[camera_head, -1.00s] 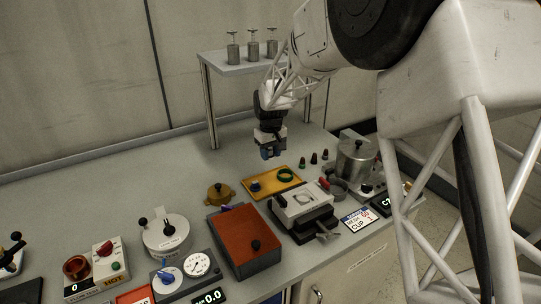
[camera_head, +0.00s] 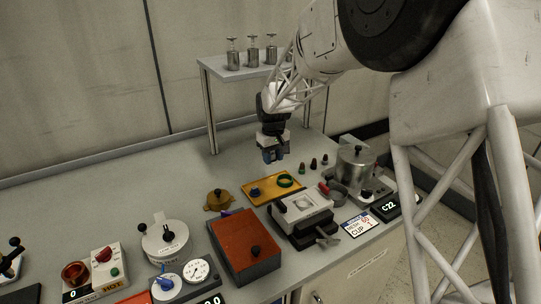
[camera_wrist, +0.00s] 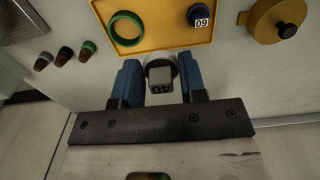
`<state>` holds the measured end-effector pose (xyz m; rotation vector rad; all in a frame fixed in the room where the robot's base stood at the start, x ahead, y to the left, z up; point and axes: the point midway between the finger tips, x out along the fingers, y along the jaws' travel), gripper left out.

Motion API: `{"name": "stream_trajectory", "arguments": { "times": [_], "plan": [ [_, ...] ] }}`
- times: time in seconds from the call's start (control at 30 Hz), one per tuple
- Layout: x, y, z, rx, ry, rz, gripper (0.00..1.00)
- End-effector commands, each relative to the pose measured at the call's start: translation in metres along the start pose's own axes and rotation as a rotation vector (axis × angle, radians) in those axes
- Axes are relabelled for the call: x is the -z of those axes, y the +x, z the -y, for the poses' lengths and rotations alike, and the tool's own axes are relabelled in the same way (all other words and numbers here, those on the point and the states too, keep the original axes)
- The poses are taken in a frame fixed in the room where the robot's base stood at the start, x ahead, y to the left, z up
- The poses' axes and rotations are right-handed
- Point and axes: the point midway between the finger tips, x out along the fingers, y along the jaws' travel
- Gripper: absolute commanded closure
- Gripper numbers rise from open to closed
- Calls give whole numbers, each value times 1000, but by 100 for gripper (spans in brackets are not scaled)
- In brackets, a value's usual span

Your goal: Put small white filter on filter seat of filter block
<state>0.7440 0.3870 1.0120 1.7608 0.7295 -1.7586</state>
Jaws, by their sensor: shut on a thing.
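My gripper (camera_wrist: 160,78) is shut on a small round whitish piece with a grey square knob (camera_wrist: 160,78) marked "40", which looks like the small white filter. The piece sits between the two blue fingers. In the head view, my gripper (camera_head: 272,156) hangs above the bench behind the yellow tray, and the held piece is too small to make out. What looks like the filter block (camera_head: 303,208) is a white-topped unit on a dark base, in front of the tray. A square recess shows on its top. Its seat is not clear at this size.
The yellow tray (camera_head: 258,199) holds a green ring (camera_wrist: 126,28) and a blue knobbed piece (camera_wrist: 200,17) marked "60". Several small stoppers (camera_head: 314,163) stand to its right. A brass lidded pot (camera_head: 218,199) stands left.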

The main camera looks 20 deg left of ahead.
Motion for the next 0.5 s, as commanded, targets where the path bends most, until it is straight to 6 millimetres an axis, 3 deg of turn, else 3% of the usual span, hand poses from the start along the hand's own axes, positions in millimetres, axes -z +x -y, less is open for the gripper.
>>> {"name": "stream_trajectory", "arguments": {
  "times": [0.27, 0.5],
  "plan": [
    [-52, -2, -6, 0, 2, 1, 84],
    [-111, -2, -9, 0, 2, 1, 84]
  ]
}}
